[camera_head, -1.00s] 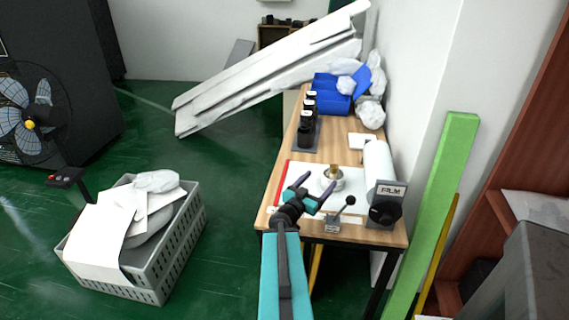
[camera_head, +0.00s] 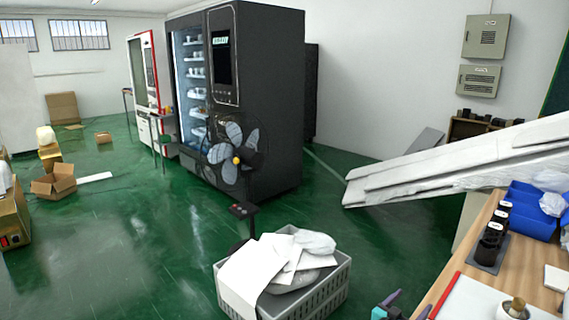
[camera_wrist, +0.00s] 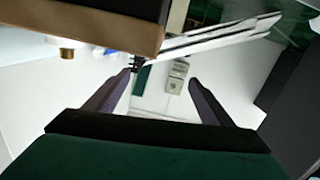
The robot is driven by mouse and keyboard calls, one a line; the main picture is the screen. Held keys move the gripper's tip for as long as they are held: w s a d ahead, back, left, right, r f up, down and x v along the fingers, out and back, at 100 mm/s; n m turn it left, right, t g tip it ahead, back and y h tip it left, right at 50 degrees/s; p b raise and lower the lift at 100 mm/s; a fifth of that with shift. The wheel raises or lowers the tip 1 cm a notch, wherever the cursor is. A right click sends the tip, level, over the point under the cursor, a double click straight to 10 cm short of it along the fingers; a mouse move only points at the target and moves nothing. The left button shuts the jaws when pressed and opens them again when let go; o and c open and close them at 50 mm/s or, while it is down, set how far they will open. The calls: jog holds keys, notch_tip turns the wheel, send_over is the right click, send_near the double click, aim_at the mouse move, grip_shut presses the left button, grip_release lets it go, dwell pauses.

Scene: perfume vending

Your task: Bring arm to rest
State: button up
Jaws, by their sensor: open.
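My gripper (camera_wrist: 160,78) is open and empty in the wrist view, its two dark fingers spread apart with nothing between them. In the head view, only the tips of my gripper (camera_head: 406,304) show at the bottom edge, just left of the wooden workbench (camera_head: 447,277). Most of my arm is out of the head view. In the wrist view, the bench edge (camera_wrist: 80,25) crosses the upper left, and the picture looks upside down.
A grey crate (camera_head: 318,291) with white papers and bags stands left of my gripper. A standing fan (camera_head: 229,155) and a black vending machine (camera_head: 268,95) are behind it. White panels (camera_head: 450,165) lean at the right.

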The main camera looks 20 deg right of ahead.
jog(key=w+a+f+n+t+y, duration=0.3)
jog(key=w+a+f+n, duration=0.15)
jog(key=w+a, duration=0.4)
jog(key=w+a+f+n+t+y, duration=0.3)
jog(key=w+a+f, duration=0.25)
jog(key=a, duration=0.55)
jog(key=a+f+n+y, duration=0.2)
jog(key=a+f+y, duration=0.15)
jog(key=a, duration=0.35)
jog(key=a+f+n+g+y, duration=0.1)
jog(key=a+f+y, duration=0.1)
jog(key=a+f, duration=0.4)
jog(key=a+f+n+y, duration=0.2)
jog(key=a+f+y, duration=0.1)
jog(key=a, duration=0.5)
jog(key=s+a+f+n+g+y, duration=0.35)
jog(key=s+a+f+g, duration=0.35)
jog(key=s+a+f, duration=0.55)
jog(key=s+d+m+g, duration=0.1)
jog(key=s+g, duration=0.3)
jog(key=s, duration=0.6)
jog(key=s+d+r+m+g+h, duration=0.1)
jog(key=s+g, duration=0.3)
jog(key=s, duration=0.7)
jog(key=shift+r+m+g+h, duration=0.3)
jog(key=shift+m+g, duration=0.1)
